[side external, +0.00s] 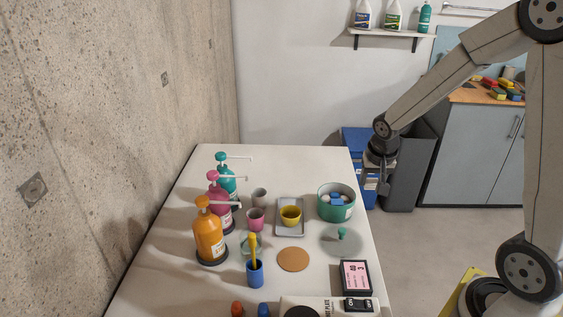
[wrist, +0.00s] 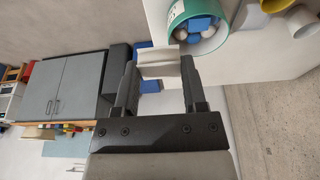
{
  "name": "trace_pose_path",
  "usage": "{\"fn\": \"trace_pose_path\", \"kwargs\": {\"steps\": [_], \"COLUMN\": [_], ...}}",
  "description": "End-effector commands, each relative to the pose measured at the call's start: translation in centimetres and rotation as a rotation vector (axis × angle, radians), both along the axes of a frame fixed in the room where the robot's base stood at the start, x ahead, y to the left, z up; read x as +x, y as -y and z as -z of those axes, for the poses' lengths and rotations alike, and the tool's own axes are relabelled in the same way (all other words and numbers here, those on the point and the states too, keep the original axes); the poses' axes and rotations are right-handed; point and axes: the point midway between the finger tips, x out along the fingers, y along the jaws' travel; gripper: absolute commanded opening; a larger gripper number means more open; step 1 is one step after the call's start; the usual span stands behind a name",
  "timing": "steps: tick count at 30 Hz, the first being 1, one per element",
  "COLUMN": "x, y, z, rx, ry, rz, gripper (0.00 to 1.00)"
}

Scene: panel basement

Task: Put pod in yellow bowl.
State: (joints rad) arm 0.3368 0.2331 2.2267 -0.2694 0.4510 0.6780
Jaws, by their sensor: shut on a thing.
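The yellow bowl (side external: 291,216) stands on a grey tray (side external: 279,231) on the white table; part of it shows at the top of the wrist view (wrist: 273,4). My gripper (side external: 384,188) is beyond the table's right edge, to the right of the green tub, away from the bowl. In the wrist view, my gripper (wrist: 160,78) is shut on a pale, block-like thing (wrist: 158,64) between its fingertips. I cannot tell for sure that it is the pod. The green tub (side external: 336,208) holds blue and white pieces.
Pump bottles in orange (side external: 209,238), pink and teal line the table's left side. A pink cup (side external: 255,220), a grey cup, a blue cup (side external: 255,274) with a yellow tool, a cork disc (side external: 293,259) and a pink-and-black box (side external: 355,277) stand around.

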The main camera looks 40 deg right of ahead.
Motion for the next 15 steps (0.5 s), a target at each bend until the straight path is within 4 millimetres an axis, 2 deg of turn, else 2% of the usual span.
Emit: {"fn": "trace_pose_path", "kwargs": {"steps": [10,15], "x": [0.2,1.2], "y": [0.0,-0.3], "z": [0.0,0.1], "rx": [0.0,0.0], "ry": [0.0,0.0], "rz": [-0.001,-0.001], "gripper": [0.0,0.0]}}
